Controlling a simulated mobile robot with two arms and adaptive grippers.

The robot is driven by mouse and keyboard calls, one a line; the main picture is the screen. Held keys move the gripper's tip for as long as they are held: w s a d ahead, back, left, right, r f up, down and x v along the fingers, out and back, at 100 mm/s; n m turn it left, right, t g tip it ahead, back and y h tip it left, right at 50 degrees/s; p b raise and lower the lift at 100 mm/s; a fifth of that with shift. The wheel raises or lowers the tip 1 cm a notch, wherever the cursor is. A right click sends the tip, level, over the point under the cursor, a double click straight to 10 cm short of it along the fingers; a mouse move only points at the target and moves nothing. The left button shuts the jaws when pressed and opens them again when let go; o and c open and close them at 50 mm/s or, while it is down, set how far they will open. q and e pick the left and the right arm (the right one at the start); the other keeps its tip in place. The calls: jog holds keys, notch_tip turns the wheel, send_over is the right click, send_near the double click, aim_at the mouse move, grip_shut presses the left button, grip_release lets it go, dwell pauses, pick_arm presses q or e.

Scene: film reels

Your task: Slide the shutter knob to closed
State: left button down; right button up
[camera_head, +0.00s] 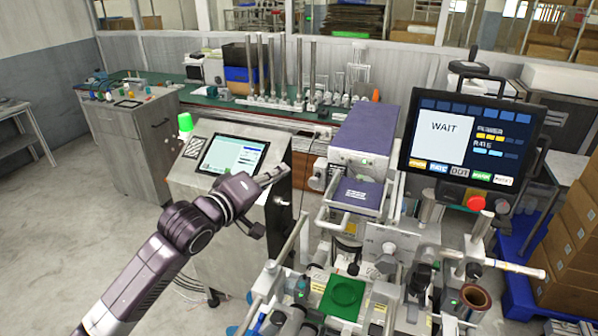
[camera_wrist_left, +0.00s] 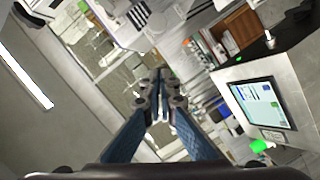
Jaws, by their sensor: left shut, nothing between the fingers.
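My left gripper (camera_head: 276,175) reaches in from the left, in front of the grey cabinet with a tilted screen. Its two fingers are shut and empty; the fingertips meet in the left wrist view (camera_wrist_left: 160,85). The purple machine box (camera_head: 363,135) stands to the right of the gripper, with a purple-topped unit (camera_head: 357,194) and metal handle bars at its front. The gripper appears apart from it. I cannot pick out the shutter knob for certain. My right gripper is not in view.
The cabinet screen (camera_head: 232,155) is close behind the gripper. A monitor reading WAIT (camera_head: 470,140) stands at right. Metal rods, rollers and a green round piece (camera_head: 343,292) crowd the machine's front. Open floor lies at left; boxes (camera_head: 575,230) are stacked at far right.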

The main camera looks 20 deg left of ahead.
aim_at(314, 183)
pick_arm(q)
jog(key=w+d+f, duration=0.2)
jog(key=d+f, duration=0.2)
jog(key=f, duration=0.2)
jog(key=shift+w+f+p, duration=0.2)
jog(key=shift+f+p, duration=0.1)
jog(key=shift+f, duration=0.05)
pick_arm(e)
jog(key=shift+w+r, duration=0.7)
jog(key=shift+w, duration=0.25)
pick_arm(q)
jog(key=shift+a+r, duration=0.1)
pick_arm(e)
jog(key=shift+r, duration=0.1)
